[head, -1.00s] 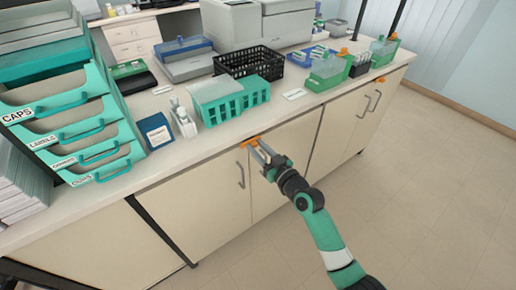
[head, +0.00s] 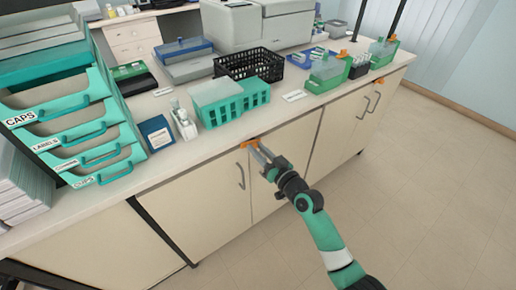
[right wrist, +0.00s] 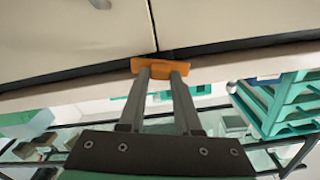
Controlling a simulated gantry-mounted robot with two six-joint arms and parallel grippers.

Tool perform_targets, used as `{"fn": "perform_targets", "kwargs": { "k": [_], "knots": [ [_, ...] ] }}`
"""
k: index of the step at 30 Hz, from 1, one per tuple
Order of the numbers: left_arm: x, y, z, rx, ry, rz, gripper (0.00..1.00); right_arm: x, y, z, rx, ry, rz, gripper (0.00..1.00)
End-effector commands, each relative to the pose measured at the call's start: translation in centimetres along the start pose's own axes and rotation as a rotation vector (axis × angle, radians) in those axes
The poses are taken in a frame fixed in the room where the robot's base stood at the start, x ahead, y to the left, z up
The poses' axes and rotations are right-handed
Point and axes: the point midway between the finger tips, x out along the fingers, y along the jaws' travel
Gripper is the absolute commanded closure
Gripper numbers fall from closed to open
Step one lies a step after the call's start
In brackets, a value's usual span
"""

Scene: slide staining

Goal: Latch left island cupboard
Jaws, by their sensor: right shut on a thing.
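The left island cupboard's pale door (head: 205,205), with a vertical grey handle (head: 240,176), looks flush with the island front. A small orange latch (head: 249,143) sits at the top of the door seam, just under the counter edge. My right gripper (head: 260,151) has its two grey fingers shut on this latch. In the right wrist view the latch (right wrist: 178,65) lies crosswise over the top end of the dark seam between two doors, with the fingertips (right wrist: 160,75) on its tab. The fingers hide part of the tab. My left gripper is not in view.
Another cupboard pair with handles (head: 366,105) and an orange latch (head: 381,80) is farther right. The counter (head: 190,155) above holds a teal rack (head: 220,105), a black basket (head: 248,63) and labelled drawers (head: 75,130). The floor (head: 400,200) in front is clear.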

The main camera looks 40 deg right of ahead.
Motion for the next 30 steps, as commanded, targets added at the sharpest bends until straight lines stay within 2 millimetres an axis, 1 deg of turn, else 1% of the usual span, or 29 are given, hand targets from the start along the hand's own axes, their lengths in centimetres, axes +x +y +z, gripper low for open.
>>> {"fn": "perform_targets", "kwargs": {
  "k": [30],
  "knots": [
    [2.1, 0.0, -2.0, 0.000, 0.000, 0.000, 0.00, 0.0, 0.3, 0.1, 0.960, -0.001, 0.001, 1.00]
  ]
}}
